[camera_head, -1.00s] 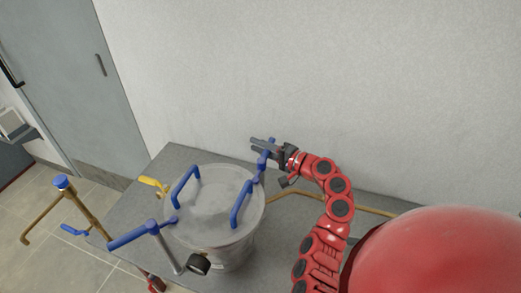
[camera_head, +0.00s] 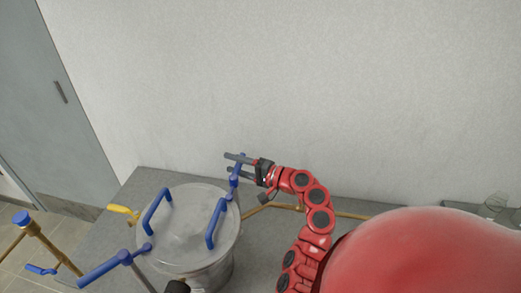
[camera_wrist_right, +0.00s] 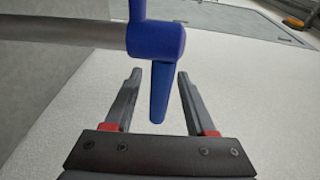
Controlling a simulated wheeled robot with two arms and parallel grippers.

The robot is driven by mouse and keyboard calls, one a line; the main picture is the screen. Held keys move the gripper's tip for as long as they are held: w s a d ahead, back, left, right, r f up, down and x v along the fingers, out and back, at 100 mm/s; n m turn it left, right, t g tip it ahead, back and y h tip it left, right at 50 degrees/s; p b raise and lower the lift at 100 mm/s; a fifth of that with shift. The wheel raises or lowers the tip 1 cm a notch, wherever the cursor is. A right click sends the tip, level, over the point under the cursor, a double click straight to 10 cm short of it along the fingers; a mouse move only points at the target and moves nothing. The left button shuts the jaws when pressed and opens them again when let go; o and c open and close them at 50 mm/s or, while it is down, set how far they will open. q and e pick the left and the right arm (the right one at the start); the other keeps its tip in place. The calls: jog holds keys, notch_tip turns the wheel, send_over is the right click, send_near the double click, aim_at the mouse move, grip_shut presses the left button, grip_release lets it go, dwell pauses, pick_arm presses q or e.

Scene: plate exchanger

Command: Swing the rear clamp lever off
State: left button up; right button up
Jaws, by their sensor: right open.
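The rear clamp lever (camera_head: 235,179) is blue and stands at the back right rim of the grey metal vessel (camera_head: 190,245). It also shows in the right wrist view (camera_wrist_right: 158,45), where its lower tapered end lies between the two fingers, with a gap on each side. My right gripper (camera_head: 240,162) is open around the lever's end, its fingers pointing left in the head view. The right gripper also shows in the right wrist view (camera_wrist_right: 158,92). A second blue lever (camera_head: 105,268) sits at the vessel's front left.
Two blue handles (camera_head: 157,211) (camera_head: 216,223) stand on the vessel's lid. A yellow lever (camera_head: 123,210) is at its left. A brown pipe (camera_head: 285,206) runs behind the vessel along the grey table (camera_head: 140,185). A white wall rises close behind the right gripper.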

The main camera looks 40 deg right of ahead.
jog(key=f+b+v, duration=0.1)
jog(key=b+v, duration=0.1)
jog(key=v, duration=1.3)
jog(key=shift+s+r+b, duration=0.4)
jog(key=shift+d, duration=0.1)
